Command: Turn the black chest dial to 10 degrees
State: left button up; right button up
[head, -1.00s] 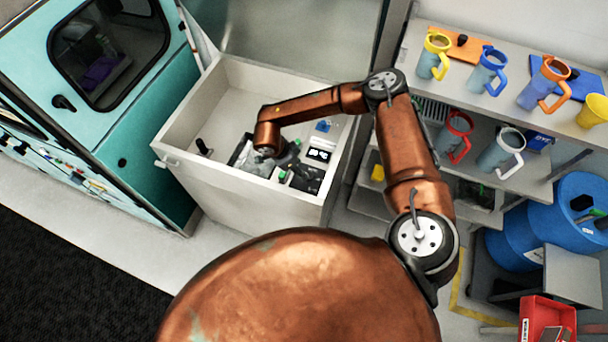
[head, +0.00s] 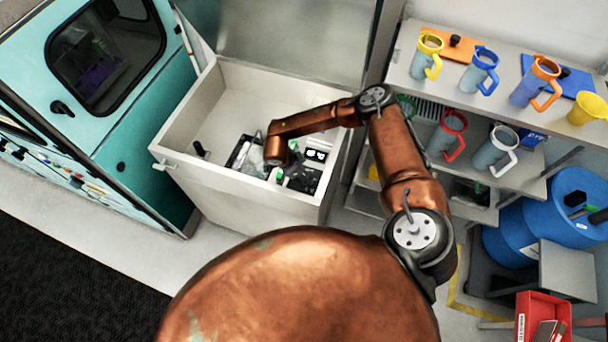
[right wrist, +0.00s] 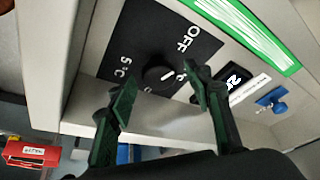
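The black dial (right wrist: 158,78) sits on a black panel (right wrist: 150,35) with white "OFF" and "5°C" marks. A short white line shows on the dial's right side; which mark it points at is unclear. My right gripper (right wrist: 162,80) is open, with one dark green finger left of the dial and one right of it, apparently not touching it. In the head view my right gripper (head: 291,172) is inside the open grey chest (head: 240,192) near its front right, and my arm hides the dial. My left gripper is not in view.
A small display (right wrist: 234,83) and a blue part (right wrist: 271,99) lie right of the panel in the wrist view. The chest's walls stand close around my gripper. A teal cabinet (head: 140,140) stands left, and shelves with several mugs (head: 478,70) stand right.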

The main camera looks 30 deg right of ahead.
jog(key=c, duration=1.1)
